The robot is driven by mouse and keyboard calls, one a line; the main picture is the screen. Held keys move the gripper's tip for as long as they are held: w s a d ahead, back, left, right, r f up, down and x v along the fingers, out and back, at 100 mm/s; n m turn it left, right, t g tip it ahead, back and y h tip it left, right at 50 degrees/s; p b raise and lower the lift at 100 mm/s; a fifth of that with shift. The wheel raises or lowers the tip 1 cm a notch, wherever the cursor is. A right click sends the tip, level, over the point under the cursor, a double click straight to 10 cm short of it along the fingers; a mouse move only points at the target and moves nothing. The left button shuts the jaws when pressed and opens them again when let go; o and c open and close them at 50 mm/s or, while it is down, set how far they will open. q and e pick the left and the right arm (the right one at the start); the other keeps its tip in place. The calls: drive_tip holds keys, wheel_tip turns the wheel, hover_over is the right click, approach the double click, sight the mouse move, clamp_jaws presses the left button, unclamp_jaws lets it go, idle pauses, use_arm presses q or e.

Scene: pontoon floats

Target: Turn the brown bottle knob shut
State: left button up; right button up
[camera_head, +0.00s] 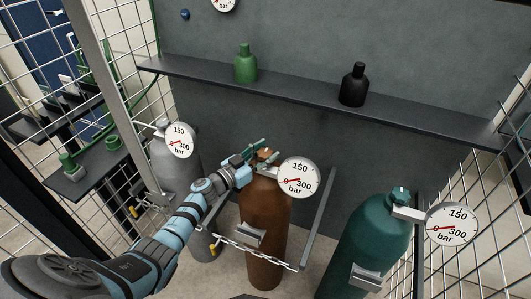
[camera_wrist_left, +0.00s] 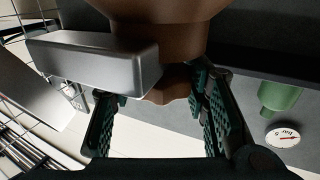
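The brown bottle (camera_head: 264,230) stands upright in the middle of the head view, with a gauge (camera_head: 299,178) at its top right. Its brown knob (camera_head: 265,155) sits on top, partly hidden by my left gripper (camera_head: 258,150). In the left wrist view the picture is turned over: the knob (camera_wrist_left: 171,82) shows below the bottle's brown body (camera_wrist_left: 165,12). The fingers of my left gripper (camera_wrist_left: 160,110) stand apart on both sides of the knob. The right finger is close to it, and a gap shows on the left. Contact is unclear. My right gripper is not in view.
A grey bottle (camera_head: 182,165) stands left and a teal bottle (camera_head: 365,245) right, both with gauges. A chain (camera_head: 255,253) crosses the brown bottle's front. A shelf (camera_head: 310,98) with small green and black bottles runs behind. Mesh fencing stands at both sides.

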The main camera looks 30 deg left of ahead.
use_arm(q)
drive_tip(key=shift+o, duration=1.4)
drive_tip(key=shift+s, duration=0.1)
drive_tip(key=v, duration=1.1)
drive_tip(key=shift+s+a, duration=0.15)
drive_tip(key=shift+s, duration=0.25)
